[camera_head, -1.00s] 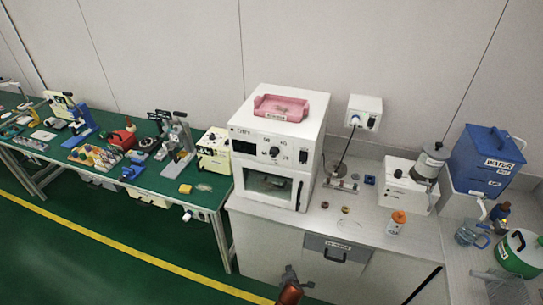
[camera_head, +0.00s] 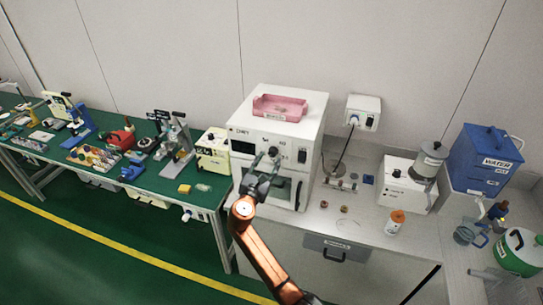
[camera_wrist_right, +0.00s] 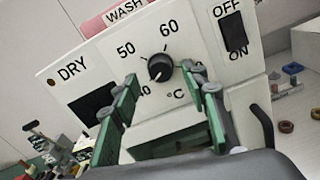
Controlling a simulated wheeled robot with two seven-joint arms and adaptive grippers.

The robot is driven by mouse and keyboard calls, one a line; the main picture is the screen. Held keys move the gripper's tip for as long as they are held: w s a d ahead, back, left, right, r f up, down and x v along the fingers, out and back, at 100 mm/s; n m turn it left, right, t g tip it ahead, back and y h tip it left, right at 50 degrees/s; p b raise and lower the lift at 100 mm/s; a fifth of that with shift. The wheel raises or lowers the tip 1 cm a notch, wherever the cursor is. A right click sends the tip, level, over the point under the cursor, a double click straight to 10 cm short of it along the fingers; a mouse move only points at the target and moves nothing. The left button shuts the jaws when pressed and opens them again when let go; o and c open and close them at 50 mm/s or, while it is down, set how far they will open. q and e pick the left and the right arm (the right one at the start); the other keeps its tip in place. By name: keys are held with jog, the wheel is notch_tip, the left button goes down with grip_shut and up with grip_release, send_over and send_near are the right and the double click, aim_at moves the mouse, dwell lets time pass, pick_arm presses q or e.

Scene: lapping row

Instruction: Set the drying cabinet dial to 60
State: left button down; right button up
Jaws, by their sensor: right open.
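The drying cabinet (camera_head: 310,125) is a white box with a glass-fronted door, standing on the bench. Its black round dial (camera_wrist_right: 160,68) sits on the front panel, with 50 and 60 printed above it. A partly covered 40 is at its lower left, and another number at its right is hidden by a finger. A pale mark on the knob seems to point toward the lower left. My right gripper (camera_wrist_right: 160,82) is open and empty, its green fingers on either side of the dial in the picture; contact cannot be told. In the head view my right gripper (camera_head: 262,176) is before the panel.
An ON/OFF switch (camera_wrist_right: 234,32) is right of the dial and a dark door handle (camera_wrist_right: 262,128) is below. A pink WASH tray (camera_head: 281,106) lies on the cabinet. A cream box (camera_head: 213,150) stands left; small rings (camera_head: 343,209) lie right.

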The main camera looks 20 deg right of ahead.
aim_at(272, 155)
jog(key=shift+x, duration=2)
jog(key=shift+c, duration=0.6)
grip_shut()
